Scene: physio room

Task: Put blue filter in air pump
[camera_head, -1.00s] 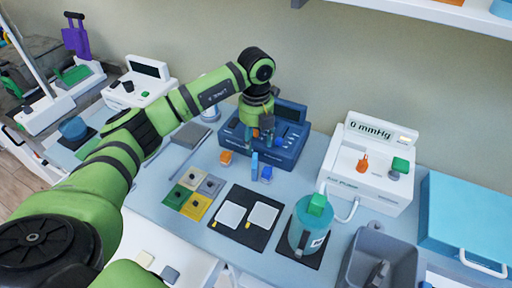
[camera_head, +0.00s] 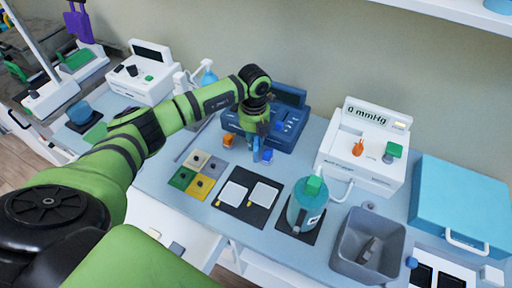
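The air pump (camera_head: 348,166) is a white box at the right, with a "0 mmHg" display, an orange knob (camera_head: 358,147) and a green-topped part (camera_head: 393,150). A small blue block (camera_head: 267,156) lies on the table before the dark blue device (camera_head: 289,132); it may be the blue filter. A slim blue piece (camera_head: 256,149) shows beside it, just below my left gripper (camera_head: 256,127). The gripper points down in front of the dark blue device. Its fingers are small and dark, so I cannot tell whether they are open or touch the slim piece. My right gripper is out of view.
An orange block (camera_head: 229,142) lies left of the gripper. Coloured tiles (camera_head: 183,179), a black mat with white pads (camera_head: 231,206), a teal jar (camera_head: 304,209) and a grey bin (camera_head: 341,258) stand nearer. A light-blue case (camera_head: 460,200) is far right.

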